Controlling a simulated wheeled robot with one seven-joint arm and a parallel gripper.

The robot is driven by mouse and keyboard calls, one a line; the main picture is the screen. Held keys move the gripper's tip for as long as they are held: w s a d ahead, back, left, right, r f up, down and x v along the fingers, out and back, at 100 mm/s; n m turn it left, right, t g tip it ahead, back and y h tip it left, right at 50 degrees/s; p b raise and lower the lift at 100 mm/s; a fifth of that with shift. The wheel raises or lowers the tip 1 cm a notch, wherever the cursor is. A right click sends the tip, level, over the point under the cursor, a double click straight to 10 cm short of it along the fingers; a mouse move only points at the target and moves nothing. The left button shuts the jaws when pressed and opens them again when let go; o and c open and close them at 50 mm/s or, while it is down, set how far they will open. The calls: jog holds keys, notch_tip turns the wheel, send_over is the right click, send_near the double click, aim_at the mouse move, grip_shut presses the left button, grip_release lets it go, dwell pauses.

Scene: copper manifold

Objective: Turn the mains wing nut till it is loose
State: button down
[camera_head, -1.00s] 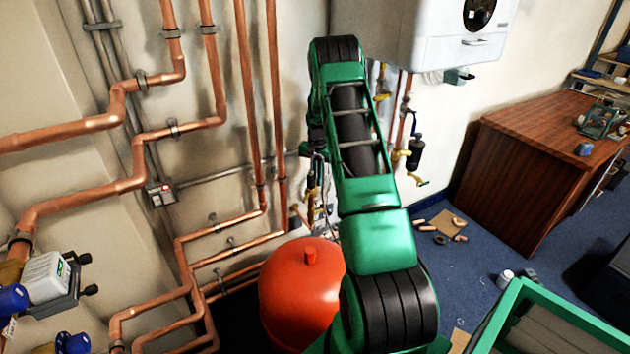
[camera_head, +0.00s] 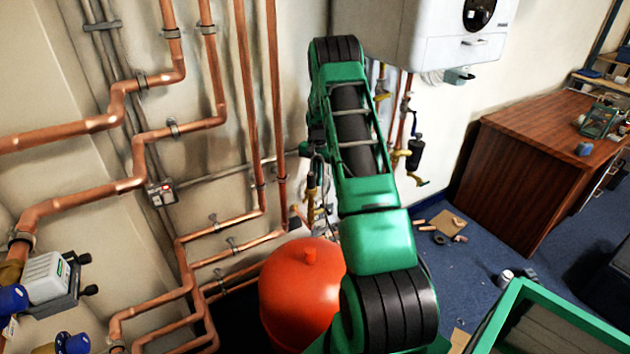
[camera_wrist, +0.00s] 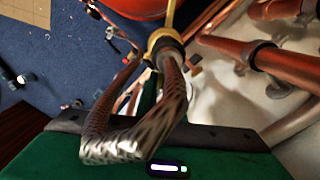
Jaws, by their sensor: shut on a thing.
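In the wrist view, the two dark, textured fingers of my gripper (camera_wrist: 163,62) reach away from the green palm and come together at a brass fitting (camera_wrist: 164,40) on a thin pipe. They are shut on the mains wing nut there, which is mostly hidden between the tips. In the head view, my green arm reaches to the wall and covers most of the gripper. Brass pipework (camera_head: 312,190) shows just left of the arm, above the red vessel.
The round red vessel (camera_head: 300,290) stands close below the arm. Copper pipes (camera_head: 245,100) run along the wall at left. A white boiler (camera_head: 435,35) hangs at upper right, with a black-handled valve (camera_head: 415,150) beneath. A wooden desk (camera_head: 540,150) stands at right.

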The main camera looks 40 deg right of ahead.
jog(key=shift+w+a+n, duration=0.1)
jog(key=shift+w+n, duration=0.15)
jog(key=shift+n, duration=0.05)
jog(key=w+a+n, duration=0.3)
jog(key=a+n, duration=0.3)
jog(key=n, duration=0.9)
jog(key=shift+n, duration=0.4)
jog(key=shift+a, duration=0.1)
dwell(0.6)
jog(key=c, duration=1.9)
grip_release()
jog(key=shift+r, duration=0.1)
jog(key=shift+s, duration=0.1)
